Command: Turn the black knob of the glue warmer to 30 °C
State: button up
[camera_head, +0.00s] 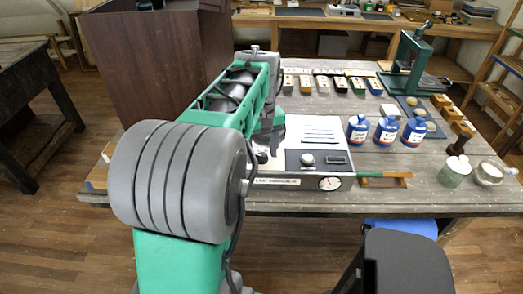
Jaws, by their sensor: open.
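The glue warmer (273,181) is a pale box at the table's front edge, with a white sheet or panel on top. Its dark control panel (320,168) carries a pale round knob (307,159), a small dark rectangle and, on the front, a round white dial (330,183). I cannot make out a black knob or any scale marks; the warmer's left part is hidden behind my arm. My gripper (262,153) points down at the warmer, left of the pale knob. It is open, its fingertips mostly hidden, so I cannot tell whether it touches anything.
Several blue-labelled bottles (386,131) stand right of the warmer. A green-handled tool (385,175) lies at the front edge, and two pots (454,171) stand farther right. A green press (408,65) and several small blocks are behind. A brown cabinet (150,60) rises at left.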

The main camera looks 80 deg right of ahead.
aim_at(262, 155)
notch_tip(262, 155, up, 8)
jog(key=shift+f, duration=0.1)
dwell(0.4)
